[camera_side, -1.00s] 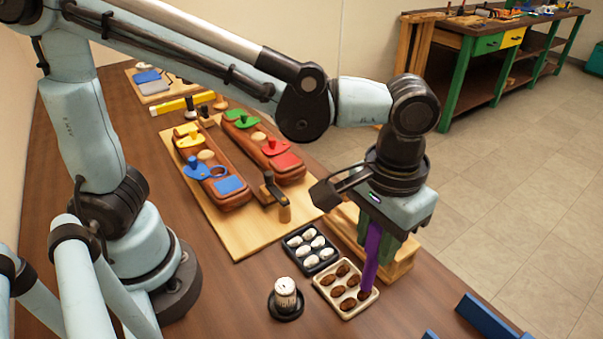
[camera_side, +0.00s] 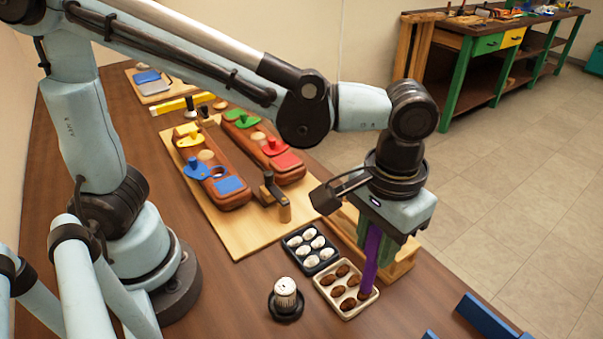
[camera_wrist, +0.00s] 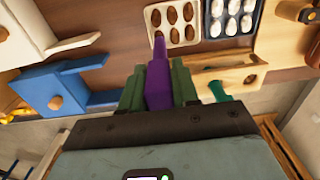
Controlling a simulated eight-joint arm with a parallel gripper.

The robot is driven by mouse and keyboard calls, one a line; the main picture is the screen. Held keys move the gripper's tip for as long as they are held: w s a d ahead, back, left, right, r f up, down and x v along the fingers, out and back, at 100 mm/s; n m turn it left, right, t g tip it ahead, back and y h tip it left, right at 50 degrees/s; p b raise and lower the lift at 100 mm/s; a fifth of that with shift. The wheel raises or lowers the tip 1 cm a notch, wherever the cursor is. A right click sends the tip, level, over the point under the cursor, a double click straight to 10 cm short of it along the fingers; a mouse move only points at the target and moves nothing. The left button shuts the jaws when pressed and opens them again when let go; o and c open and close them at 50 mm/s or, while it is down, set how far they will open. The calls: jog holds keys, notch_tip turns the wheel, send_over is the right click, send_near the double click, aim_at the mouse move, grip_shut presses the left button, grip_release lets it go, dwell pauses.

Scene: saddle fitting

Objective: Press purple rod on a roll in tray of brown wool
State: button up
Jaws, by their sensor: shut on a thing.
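My gripper (camera_side: 383,243) is shut on the purple rod (camera_side: 371,262), which points down. The rod also shows between the green fingers in the wrist view (camera_wrist: 158,78). The rod's lower end is at the near right corner of the cream tray (camera_side: 340,312), over or on a brown wool roll there; contact cannot be told. The tray holds several brown wool rolls (camera_side: 348,304). In the wrist view the rod tip meets the bottom left of the tray (camera_wrist: 187,42).
A dark tray (camera_side: 309,262) of white rolls sits just behind the brown one. A white ribbed cylinder (camera_side: 286,292) on a black base stands to its left. A wooden stand (camera_side: 400,265) is close behind the gripper. Blue pieces (camera_side: 488,315) lie at right. A board (camera_side: 235,235) carries leather saddles.

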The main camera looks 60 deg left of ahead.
jog(key=shift+f, duration=0.85)
dwell(1.2)
